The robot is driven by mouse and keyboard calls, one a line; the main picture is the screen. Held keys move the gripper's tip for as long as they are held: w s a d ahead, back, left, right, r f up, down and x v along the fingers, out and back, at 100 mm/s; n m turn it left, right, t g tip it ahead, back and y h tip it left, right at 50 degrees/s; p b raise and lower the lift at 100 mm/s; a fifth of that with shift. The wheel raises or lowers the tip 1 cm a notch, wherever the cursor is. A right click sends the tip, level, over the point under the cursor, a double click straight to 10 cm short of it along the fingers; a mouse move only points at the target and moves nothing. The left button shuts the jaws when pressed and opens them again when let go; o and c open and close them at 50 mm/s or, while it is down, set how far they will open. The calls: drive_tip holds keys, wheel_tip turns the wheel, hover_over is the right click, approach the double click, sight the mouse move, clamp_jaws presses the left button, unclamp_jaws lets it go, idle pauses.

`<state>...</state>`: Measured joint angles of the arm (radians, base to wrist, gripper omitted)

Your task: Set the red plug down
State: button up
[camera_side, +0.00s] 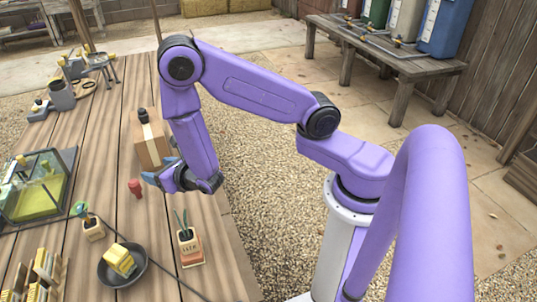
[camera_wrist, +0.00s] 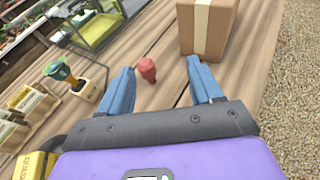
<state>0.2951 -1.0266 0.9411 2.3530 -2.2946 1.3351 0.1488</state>
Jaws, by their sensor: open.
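The red plug (camera_side: 135,187) stands on the wooden table (camera_side: 122,150), with its wider end up. It also shows in the wrist view (camera_wrist: 147,70), beyond and between the two blue fingers. My gripper (camera_side: 156,172) is open and empty, with clear space between its fingertips in the wrist view (camera_wrist: 162,80). In the side view the fingers are to the right of the plug and do not appear to touch it.
A cardboard box (camera_side: 150,146) with a pale tape strip stands close behind my gripper. A glass case (camera_side: 37,190) is at the left. Small planters (camera_side: 191,248) and a black pan (camera_side: 122,268) stand at the front. Bare planks lie around the plug.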

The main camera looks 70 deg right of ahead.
drive_tip(key=s+d+r+m+g+h, duration=0.65)
drive_tip(key=s+d+r+m, duration=0.4)
drive_tip(key=m, duration=0.25)
drive_tip(key=s+a+r+m+g+y, duration=0.1)
drive_tip(key=s+a+m+g+y, duration=0.2)
drive_tip(key=s, duration=0.8)
drive_tip(key=s+a+r+m+g+y, duration=0.2)
drive_tip(key=s+a+m+g+y, duration=0.1)
drive_tip(key=s, duration=0.8)
drive_tip(key=m+g+y, duration=0.1)
drive_tip(key=m+y, duration=0.1)
drive_tip(key=y, duration=0.1)
drive_tip(key=shift+a, duration=0.4)
